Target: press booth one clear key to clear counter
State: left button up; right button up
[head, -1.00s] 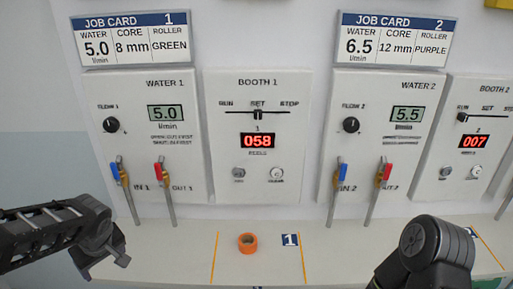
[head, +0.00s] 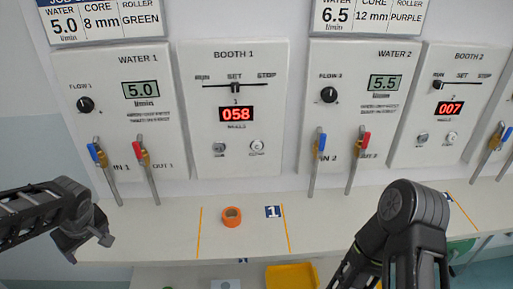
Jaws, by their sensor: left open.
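The Booth 1 panel (head: 267,77) is upright on the wall in the head view. Its red counter display (head: 236,114) reads 058, and its lever (head: 235,87) stands at SET. Two round keys sit below: a grey one (head: 219,148) at left and a paler one (head: 257,146) at right; their labels are too small to read. My left gripper (head: 88,247) is open and empty, low at the left, well apart from the panel and keys. My right arm shows at the lower right, but its gripper is out of view.
An orange ring (head: 231,217) lies on the shelf (head: 160,225) between yellow lines, beside a blue "1" tag (head: 273,211). Water 1 valve levers (head: 146,165) stick out left of Booth 1; Water 2 levers (head: 317,160) stick out right. A yellow bin (head: 292,277) is below.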

grip_shut()
dwell(1.4)
